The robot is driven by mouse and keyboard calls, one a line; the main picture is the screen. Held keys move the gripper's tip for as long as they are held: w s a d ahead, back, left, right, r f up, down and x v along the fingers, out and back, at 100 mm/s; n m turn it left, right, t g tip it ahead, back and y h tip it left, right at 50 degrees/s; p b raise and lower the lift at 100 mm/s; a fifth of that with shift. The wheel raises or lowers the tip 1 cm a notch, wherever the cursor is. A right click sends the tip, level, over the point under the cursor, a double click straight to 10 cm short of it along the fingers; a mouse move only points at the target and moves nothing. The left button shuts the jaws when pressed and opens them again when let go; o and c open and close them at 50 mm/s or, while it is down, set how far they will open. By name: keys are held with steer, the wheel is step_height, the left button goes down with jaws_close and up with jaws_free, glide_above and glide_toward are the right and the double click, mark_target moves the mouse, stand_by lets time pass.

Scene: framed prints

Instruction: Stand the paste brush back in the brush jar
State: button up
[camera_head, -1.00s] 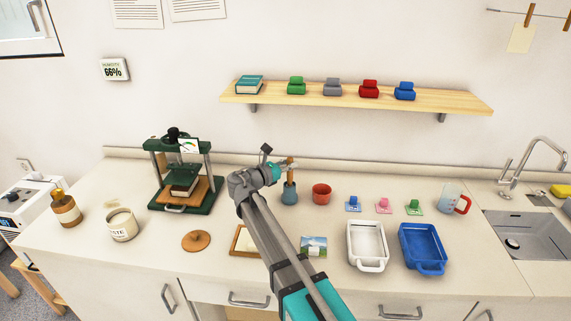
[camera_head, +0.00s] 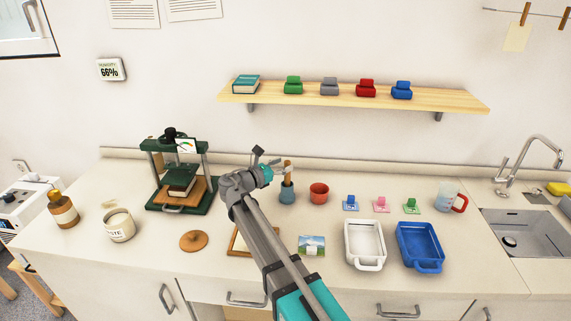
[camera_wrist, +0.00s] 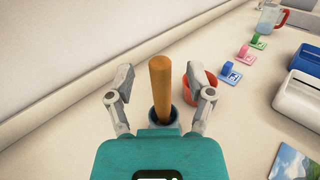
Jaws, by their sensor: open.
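The paste brush stands in the brush jar, its wooden handle (camera_head: 287,166) pointing up. The handle (camera_wrist: 160,82) also shows in the wrist view. The brush jar is a small blue-grey pot (camera_head: 287,194) on the counter, left of the red pot. Its dark opening (camera_wrist: 173,115) surrounds the lower handle in the wrist view. My gripper (camera_wrist: 160,96) is open, with one finger on each side of the handle and a gap on both sides. In the head view my gripper (camera_head: 279,171) is just left of the handle. The bristles are hidden in the jar.
A red pot (camera_head: 319,193) stands close on the right of the jar. A green press (camera_head: 180,175) stands to the left. White (camera_head: 365,244) and blue (camera_head: 420,247) trays lie front right. A wall shelf (camera_head: 350,97) hangs above.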

steer(key=v, duration=1)
stand_by(0.3)
